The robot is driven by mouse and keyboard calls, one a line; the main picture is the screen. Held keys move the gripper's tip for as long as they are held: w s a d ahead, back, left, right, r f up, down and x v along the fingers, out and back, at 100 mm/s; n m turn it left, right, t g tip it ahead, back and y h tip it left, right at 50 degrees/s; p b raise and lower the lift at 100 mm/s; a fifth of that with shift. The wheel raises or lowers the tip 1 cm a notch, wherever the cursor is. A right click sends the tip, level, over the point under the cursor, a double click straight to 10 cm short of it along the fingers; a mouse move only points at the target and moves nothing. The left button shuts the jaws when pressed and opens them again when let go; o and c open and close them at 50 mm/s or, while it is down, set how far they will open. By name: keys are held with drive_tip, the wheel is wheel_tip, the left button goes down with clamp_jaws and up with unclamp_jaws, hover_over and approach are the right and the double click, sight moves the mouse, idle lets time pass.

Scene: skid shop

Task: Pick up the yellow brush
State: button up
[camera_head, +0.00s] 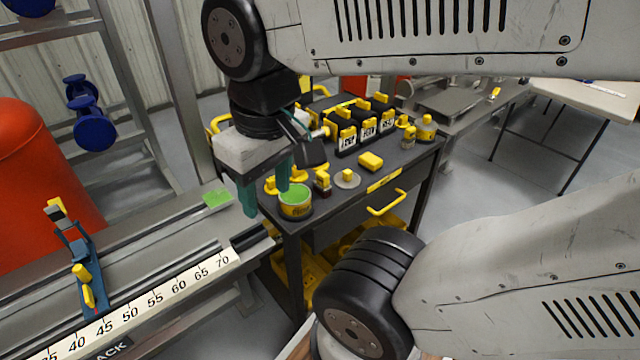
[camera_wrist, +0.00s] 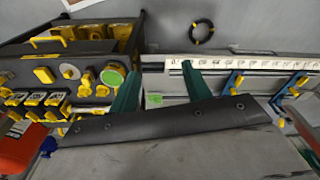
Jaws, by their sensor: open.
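My gripper (camera_head: 266,203) is open, with its two teal fingers apart and pointing down near the cart's left front corner. In the wrist view, my gripper (camera_wrist: 160,70) has nothing between its fingers. The dark tool cart (camera_head: 415,165) carries several small yellow items. A plain yellow block (camera_head: 371,161) lies on its top and may be the yellow brush, but I cannot tell for certain. A yellow can with a green top (camera_head: 295,200) stands beside the right finger. It also shows in the wrist view (camera_wrist: 112,74), left of the fingers.
A grey bench with a numbered scale (camera_head: 150,304) runs along the left, with a blue and yellow clamp (camera_head: 84,278) on it. Black bins with yellow tools (camera_head: 368,128) stand at the cart's back. A red cylinder (camera_head: 35,190) stands far left.

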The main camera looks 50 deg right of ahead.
drive_tip(key=o, duration=0.6)
drive_tip(key=shift+d, duration=0.1)
drive_tip(key=m+g, duration=0.2)
drive_tip(key=m, duration=1.7)
hover_over(323, 183)
drive_tip(key=w, duration=0.1)
drive_tip(key=f, duration=1.8)
drive_tip(key=shift+w+d+f, duration=0.15)
drive_tip(key=shift+d+f, duration=0.1)
drive_tip(key=shift+d, duration=0.05)
drive_tip(key=shift+w+d+r+m+t, duration=0.1)
drive_tip(key=shift+w+d+m+t, duration=0.25)
drive_tip(key=shift+m, duration=0.35)
drive_tip(key=shift+s+d+f, duration=0.1)
drive_tip(key=shift+s+f, duration=0.1)
drive_tip(key=shift+f, duration=1.75)
drive_tip(key=shift+s+f, duration=0.2)
drive_tip(key=shift+f, duration=1.75)
